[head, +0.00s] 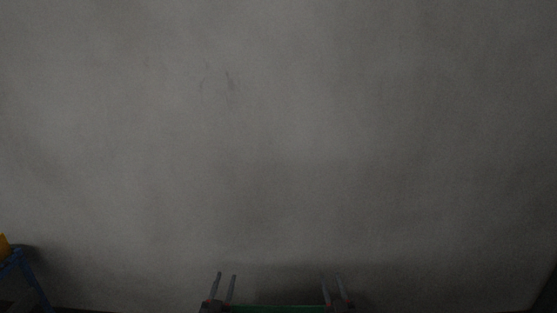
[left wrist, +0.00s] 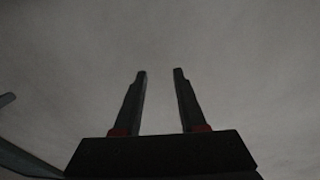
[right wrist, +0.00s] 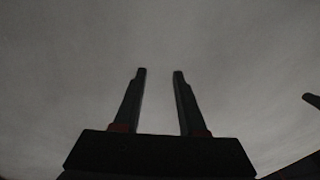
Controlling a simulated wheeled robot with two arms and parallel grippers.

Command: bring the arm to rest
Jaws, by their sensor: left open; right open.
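My left gripper (head: 226,275) shows at the bottom edge of the head view, left of centre. Its two fingers stand apart with nothing between them, as the left wrist view (left wrist: 160,73) also shows. My right gripper (head: 332,278) is a little to the right of it at the same height. Its fingers are also apart and empty in the right wrist view (right wrist: 161,72). Both grippers point away from me toward a plain grey surface. No sock or board shows in any view.
A plain grey surface (head: 280,150) fills most of the head view. A blue frame (head: 32,278) with a yellow thing (head: 4,247) on it stands at the lower left edge. A green strip (head: 278,308) shows at the bottom between the grippers. The space around the fingers looks clear.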

